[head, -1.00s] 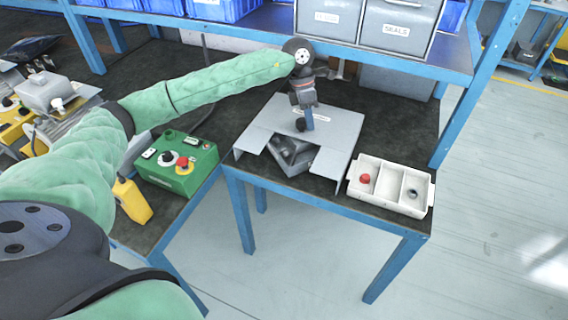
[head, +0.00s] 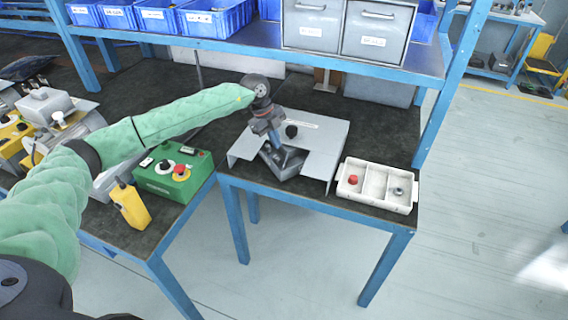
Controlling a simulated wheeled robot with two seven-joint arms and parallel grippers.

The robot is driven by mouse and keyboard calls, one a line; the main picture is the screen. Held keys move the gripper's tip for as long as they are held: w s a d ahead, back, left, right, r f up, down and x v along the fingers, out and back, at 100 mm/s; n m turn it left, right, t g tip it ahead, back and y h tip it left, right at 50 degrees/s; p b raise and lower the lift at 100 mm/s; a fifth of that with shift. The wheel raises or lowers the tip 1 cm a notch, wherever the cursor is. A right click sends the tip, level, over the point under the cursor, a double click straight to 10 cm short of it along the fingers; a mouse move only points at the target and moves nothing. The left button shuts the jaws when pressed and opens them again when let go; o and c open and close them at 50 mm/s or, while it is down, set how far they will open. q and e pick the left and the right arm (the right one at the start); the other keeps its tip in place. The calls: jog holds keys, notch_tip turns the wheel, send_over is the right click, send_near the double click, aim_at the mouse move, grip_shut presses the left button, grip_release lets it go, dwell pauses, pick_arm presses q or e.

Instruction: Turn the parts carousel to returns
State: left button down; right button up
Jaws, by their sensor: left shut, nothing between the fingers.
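The parts carousel sits on the dark bench top under a light grey cover plate (head: 325,140). A notch in the plate's front edge shows part of a grey metal compartment (head: 283,166); its inside is mostly hidden. A black knob (head: 291,130) stands up from the plate. My left gripper (head: 283,154) is shut and empty, pointing down at the notch, just left of and in front of the knob. Whether its fingertips touch the compartment I cannot tell. A label strip on the plate is too small to read. My right gripper is not in view.
A white divided tray (head: 376,197) with a red part and a ring-shaped part stands right of the plate. A green control box (head: 174,175) and a yellow handset (head: 130,204) are to the left. A blue shelf (head: 370,66) with grey drawers and blue bins overhangs behind.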

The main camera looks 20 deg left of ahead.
aim_at(269, 158)
pick_arm(q)
jog(key=d+f+n+p, duration=0.1)
jog(key=f+n, duration=0.1)
jog(key=d+f+n+p, duration=0.1)
jog(key=f+n, duration=0.1)
jog(key=f, duration=0.1)
jog(key=d+f+n+p, duration=0.1)
jog(key=f+n, duration=0.1)
jog(key=f, duration=0.1)
jog(key=shift+w+d+f+n, duration=0.1)
jog(key=shift+w+f+n, duration=0.05)
jog(key=shift+w+n, duration=0.25)
jog(key=shift+d+f, duration=0.2)
jog(key=shift+f, duration=0.4)
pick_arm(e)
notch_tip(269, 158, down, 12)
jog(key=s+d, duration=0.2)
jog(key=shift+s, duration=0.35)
pick_arm(q)
jog(key=shift+a, duration=0.2)
